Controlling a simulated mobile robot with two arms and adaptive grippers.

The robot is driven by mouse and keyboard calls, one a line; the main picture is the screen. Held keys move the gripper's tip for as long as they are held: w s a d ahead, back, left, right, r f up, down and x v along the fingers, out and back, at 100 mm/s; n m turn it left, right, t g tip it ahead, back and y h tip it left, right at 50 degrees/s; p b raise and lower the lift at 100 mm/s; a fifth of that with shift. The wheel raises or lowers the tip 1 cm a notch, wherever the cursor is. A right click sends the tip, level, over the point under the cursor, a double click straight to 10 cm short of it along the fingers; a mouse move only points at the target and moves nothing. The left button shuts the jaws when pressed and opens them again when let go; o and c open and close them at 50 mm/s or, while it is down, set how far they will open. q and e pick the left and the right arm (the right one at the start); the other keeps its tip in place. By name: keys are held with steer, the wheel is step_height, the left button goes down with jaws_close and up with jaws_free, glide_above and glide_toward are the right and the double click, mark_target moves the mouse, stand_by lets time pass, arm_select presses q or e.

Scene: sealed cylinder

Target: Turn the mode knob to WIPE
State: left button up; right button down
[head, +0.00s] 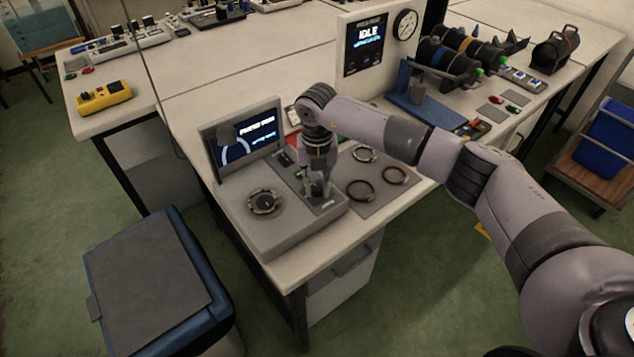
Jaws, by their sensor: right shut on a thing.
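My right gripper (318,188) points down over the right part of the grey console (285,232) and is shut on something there. That is where the mode knob would be, but the fingers hide it, so I cannot tell its setting. The console has a round dark dial (264,202) on its left part and an upright screen (250,138) at its back with a lit blue-white display. The screen's small text is not readable. My left gripper is not in view.
Several dark rings (361,190) lie on a grey mat right of the console. A panel reading IDLE (364,45) and a clock (405,24) stand behind. Dark cylinders (445,60) rest at the back right. A blue bin (158,285) stands at front left.

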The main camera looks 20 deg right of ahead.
mark_target(317, 186)
steer(key=c, duration=1.3)
jaws_free()
steer(key=shift+c, duration=0.2)
steer(key=shift+r, duration=0.1)
step_height(317, 186, up, 12)
